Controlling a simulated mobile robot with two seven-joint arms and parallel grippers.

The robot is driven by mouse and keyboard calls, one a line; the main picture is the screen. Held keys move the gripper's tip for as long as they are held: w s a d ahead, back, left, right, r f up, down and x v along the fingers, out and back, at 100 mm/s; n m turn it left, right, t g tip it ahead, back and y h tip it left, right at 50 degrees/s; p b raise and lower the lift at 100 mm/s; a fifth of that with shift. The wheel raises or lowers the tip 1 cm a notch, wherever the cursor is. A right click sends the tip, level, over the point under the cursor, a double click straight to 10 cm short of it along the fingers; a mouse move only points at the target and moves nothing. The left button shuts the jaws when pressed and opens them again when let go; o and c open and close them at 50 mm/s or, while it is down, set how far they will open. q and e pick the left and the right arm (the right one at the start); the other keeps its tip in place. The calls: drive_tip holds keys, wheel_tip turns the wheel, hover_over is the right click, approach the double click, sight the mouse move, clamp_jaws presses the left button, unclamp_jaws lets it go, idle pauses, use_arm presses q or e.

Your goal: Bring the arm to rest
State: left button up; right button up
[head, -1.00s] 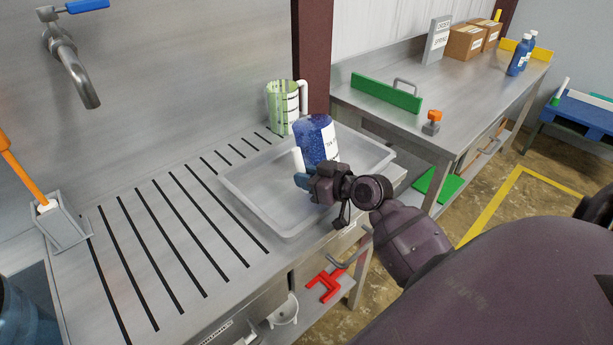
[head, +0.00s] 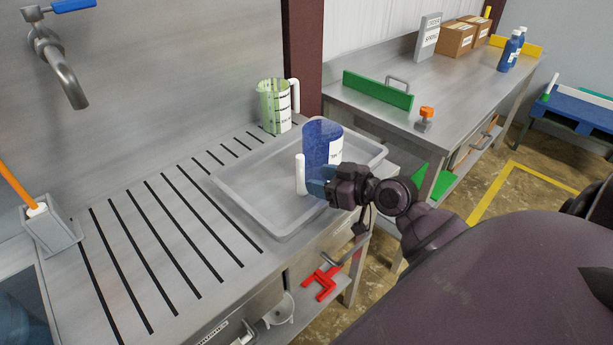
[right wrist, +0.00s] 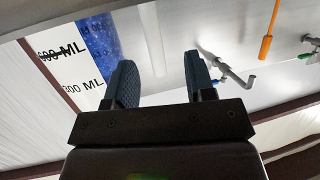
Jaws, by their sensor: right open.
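A blue-filled jug (head: 321,143) with a white label stands upright in the grey tray (head: 228,196), in its right part. Its white handle (head: 300,174) faces the front left. My right gripper (head: 322,186) is open, low at the jug's front beside the handle. I cannot tell whether it touches the jug. In the right wrist view the open fingers (right wrist: 160,85) show, with the jug's label (right wrist: 72,65) to their upper left. A light jug with green marks (head: 272,107) stands behind the tray. My left gripper is out of view.
The slotted drainboard (head: 165,235) left of the tray is clear. A tap (head: 60,70) and a brush holder (head: 52,230) are at the left. The right-hand bench (head: 395,75) carries a green block (head: 377,89), an orange-topped item (head: 425,118), boxes and blue bottles.

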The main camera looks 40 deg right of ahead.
drive_tip(key=shift+v, duration=2.3)
drive_tip(key=s+a+f+m+g+h, duration=0.25)
drive_tip(key=s+a+f+g, duration=0.35)
drive_tip(key=s, duration=0.3)
drive_tip(key=s+a+f+m+g+h, duration=0.1)
drive_tip(key=s+a+f+g+h, duration=0.2)
drive_tip(key=s+a+f+g, duration=0.35)
drive_tip(key=w+d+f+n+t, duration=0.1)
drive_tip(key=w+f+t, duration=0.4)
drive_tip(key=f+t, duration=0.4)
drive_tip(key=shift+w+f+y, duration=0.25)
drive_tip(key=shift+f+y, duration=0.2)
drive_tip(key=shift+f, duration=0.45)
